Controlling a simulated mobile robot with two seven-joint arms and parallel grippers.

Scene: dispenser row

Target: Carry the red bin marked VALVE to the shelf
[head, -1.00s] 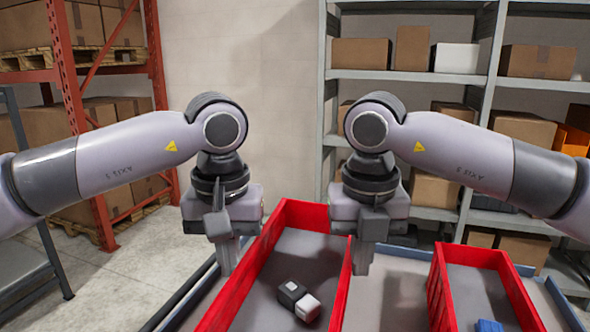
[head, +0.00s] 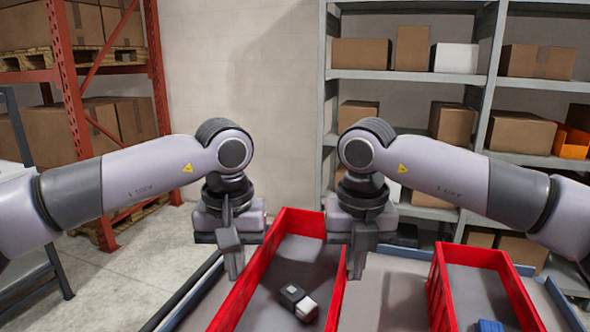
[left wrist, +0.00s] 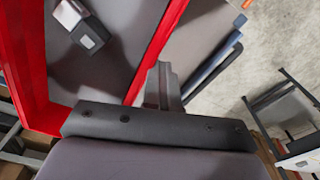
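A long red bin (head: 249,291) stands in the middle of the head view, with a small black and white item (head: 297,302) inside. It also shows in the left wrist view (left wrist: 152,50). No VALVE marking can be read. My left gripper (head: 234,262) points down beside the bin's left wall. In the left wrist view its finger (left wrist: 162,85) is close to the red wall; contact is unclear. My right gripper (head: 357,262) points down by the right wall and hides part of it. Neither view shows clearly whether the fingers are open or shut.
A second red bin (head: 441,292) with a blue item (head: 489,326) stands to the right on the same grey surface (head: 392,300). A grey shelf rack (head: 415,75) with cartons stands behind. An orange pallet rack (head: 70,110) is at the left, with open floor before it.

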